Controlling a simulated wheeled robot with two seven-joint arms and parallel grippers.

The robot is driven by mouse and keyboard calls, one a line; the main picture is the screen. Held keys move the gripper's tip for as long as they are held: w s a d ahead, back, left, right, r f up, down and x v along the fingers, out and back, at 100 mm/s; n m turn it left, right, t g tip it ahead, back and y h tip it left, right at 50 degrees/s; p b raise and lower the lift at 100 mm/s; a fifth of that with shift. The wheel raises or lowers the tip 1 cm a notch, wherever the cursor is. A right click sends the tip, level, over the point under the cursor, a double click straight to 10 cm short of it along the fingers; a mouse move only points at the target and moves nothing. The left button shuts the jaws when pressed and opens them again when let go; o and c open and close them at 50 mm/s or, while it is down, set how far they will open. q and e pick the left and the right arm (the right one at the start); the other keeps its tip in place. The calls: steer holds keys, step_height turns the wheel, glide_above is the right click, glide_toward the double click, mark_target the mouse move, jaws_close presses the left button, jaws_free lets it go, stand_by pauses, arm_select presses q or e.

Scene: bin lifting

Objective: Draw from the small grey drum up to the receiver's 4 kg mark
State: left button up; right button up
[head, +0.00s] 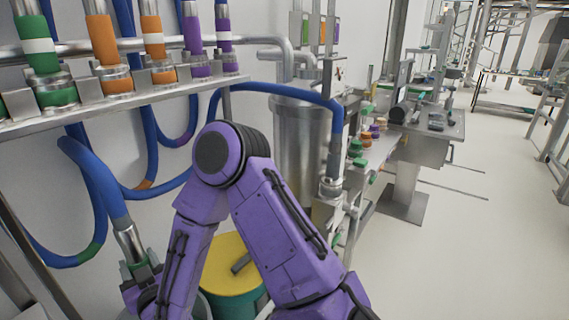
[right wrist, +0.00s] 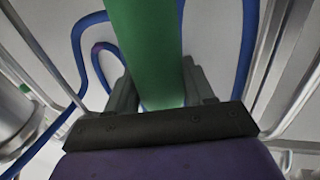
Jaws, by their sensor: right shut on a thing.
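My right arm reaches down to the lower left in the head view. My right gripper (head: 143,276) is shut on the green-banded metal end piece (head: 131,243) of a blue hose. In the right wrist view its green grip (right wrist: 145,50) runs between the two dark fingers (right wrist: 155,92). The lower end of this piece is hidden by my arm and the frame edge. A grey rim (head: 203,307), perhaps the small grey drum, shows only in part behind my forearm. A tall steel vessel (head: 297,150), perhaps the receiver, stands beyond my elbow; no 4 kg mark is readable. My left gripper is out of view.
A yellow-topped drum (head: 232,272) stands behind my forearm, partly hidden. A wall rack (head: 120,103) holds several colour-banded hose ends, with blue hoses hanging below. A steel bench (head: 430,125) with coloured fittings stands to the right. The floor (head: 460,240) at the right is clear.

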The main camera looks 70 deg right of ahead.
stand_by(0.3)
step_height(320, 180, down, 28)
steer(key=b, duration=2.2)
steer(key=shift+f, duration=0.15)
stand_by(4.2)
